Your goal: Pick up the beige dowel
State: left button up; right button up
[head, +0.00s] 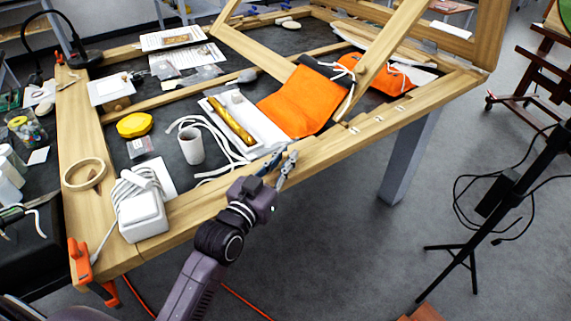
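My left gripper (289,153) reaches up from the bottom of the head view to the front wooden rail of the table. The fingertips are just in front of a white tray (262,126) holding a gold-coloured fragment (230,121). My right gripper is not in view.
Orange cloth (296,101) lies beside the tray, below a raised wooden frame (392,45). White cord (212,135), a yellow round case (134,124), a tape roll (84,174) and a white box (142,217) are to the left. A black stand (500,195) is at right.

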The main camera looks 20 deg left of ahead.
aim_at(285, 153)
pick_arm(q)
grip_shut()
jog(key=shift+r, duration=0.25)
notch_tip(285, 153, up, 20)
jog(key=p, duration=0.2)
jog(key=shift+f, duration=0.2)
